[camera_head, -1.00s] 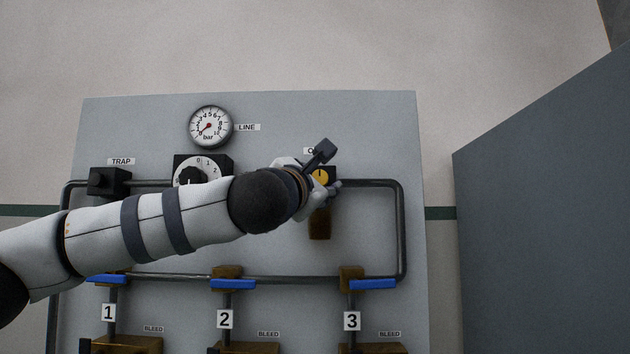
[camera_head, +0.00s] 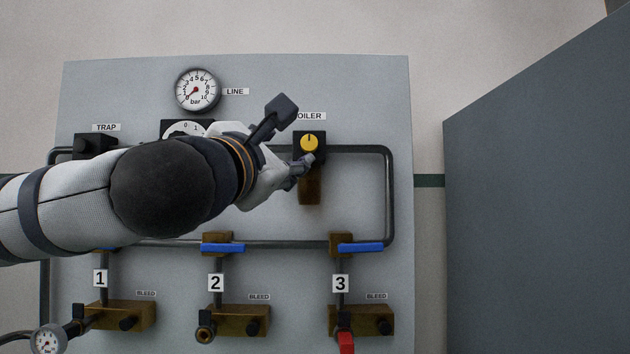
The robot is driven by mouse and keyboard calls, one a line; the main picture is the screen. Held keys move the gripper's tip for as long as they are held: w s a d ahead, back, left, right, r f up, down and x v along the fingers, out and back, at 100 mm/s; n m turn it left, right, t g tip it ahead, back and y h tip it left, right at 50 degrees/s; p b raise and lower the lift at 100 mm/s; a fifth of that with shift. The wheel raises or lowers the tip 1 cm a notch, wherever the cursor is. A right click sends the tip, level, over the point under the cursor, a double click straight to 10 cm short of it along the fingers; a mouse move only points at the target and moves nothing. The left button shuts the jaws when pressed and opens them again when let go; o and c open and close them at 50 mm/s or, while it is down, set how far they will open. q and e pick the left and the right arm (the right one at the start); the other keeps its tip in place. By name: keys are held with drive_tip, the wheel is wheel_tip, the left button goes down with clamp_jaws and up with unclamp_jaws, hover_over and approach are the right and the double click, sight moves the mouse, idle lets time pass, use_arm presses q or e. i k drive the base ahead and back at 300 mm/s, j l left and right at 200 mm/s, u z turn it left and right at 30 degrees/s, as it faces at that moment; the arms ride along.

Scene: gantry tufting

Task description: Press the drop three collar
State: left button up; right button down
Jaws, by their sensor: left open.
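Drop three is marked by a "3" label (camera_head: 340,283) at the lower right of the panel. Its brass block (camera_head: 358,320) has a dark outlet at its lower left with a red piece (camera_head: 346,342) below it, cut by the picture's lower edge. I cannot clearly make out the collar there. My left gripper (camera_head: 292,136) is open and empty, in front of the panel beside the oiler's yellow knob (camera_head: 309,142), well above drop three. Its arm hides part of the dial and pipe. My right gripper is not in view.
Blue lever handles (camera_head: 360,247) lie level above drops two and three. Drop one carries a small gauge (camera_head: 48,340) and a hose. A line gauge (camera_head: 198,90) is at the top. A large grey surface (camera_head: 540,230) stands at the right.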

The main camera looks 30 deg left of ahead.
sight(344, 317)
drive_tip(key=k+l, duration=0.2)
drive_tip(key=k, duration=0.3)
drive_tip(key=k+l, duration=0.2)
drive_tip(key=k, duration=0.3)
